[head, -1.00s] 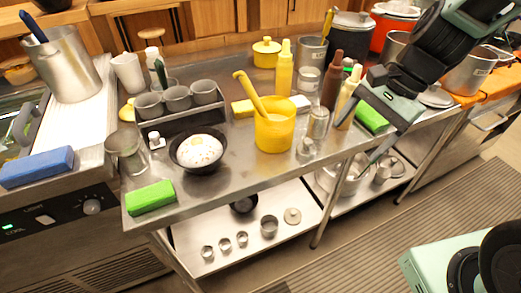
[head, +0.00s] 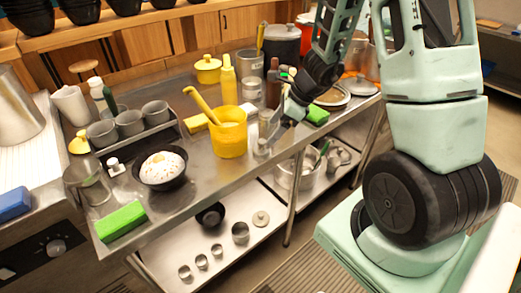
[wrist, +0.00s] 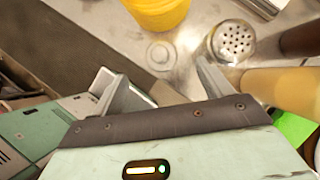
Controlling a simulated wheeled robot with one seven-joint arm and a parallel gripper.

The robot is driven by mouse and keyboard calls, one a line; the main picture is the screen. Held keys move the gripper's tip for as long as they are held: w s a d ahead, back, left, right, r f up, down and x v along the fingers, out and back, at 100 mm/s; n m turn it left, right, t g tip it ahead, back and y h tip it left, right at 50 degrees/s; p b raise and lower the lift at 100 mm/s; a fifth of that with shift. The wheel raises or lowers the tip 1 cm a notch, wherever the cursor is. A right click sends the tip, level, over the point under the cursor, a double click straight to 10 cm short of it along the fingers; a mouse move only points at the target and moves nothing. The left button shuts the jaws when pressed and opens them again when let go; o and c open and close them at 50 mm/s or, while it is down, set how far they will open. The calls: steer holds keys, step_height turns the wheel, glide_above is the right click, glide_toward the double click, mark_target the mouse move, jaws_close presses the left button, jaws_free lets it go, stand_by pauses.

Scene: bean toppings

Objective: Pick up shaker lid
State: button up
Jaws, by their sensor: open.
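A small, pale round lid with a raised centre, which looks like the shaker lid (wrist: 160,55), lies on the steel counter. In the head view the lid (head: 262,147) is near the counter's front edge, right of the yellow tub. A metal shaker with a perforated top (wrist: 232,41) stands upright just beside it; the shaker (head: 265,121) is partly behind my arm in the head view. My gripper (wrist: 152,66) is open and empty, its fingers on either side of the lid in the wrist picture. Its height above the counter is unclear. In the head view my gripper (head: 280,127) is at the counter edge.
The yellow tub with a ladle (head: 229,138) stands close left of the lid. Brown and yellow bottles (head: 228,80) and a green sponge (head: 317,115) are nearby. A bowl of rice (head: 163,168) sits farther left. A lower shelf (head: 250,245) holds small cups.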

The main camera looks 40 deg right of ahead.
mark_target(264, 141)
steer(key=b+x, duration=0.1)
steer(key=x, duration=0.7)
steer(key=shift+f, duration=0.1)
steer(key=c, duration=0.7)
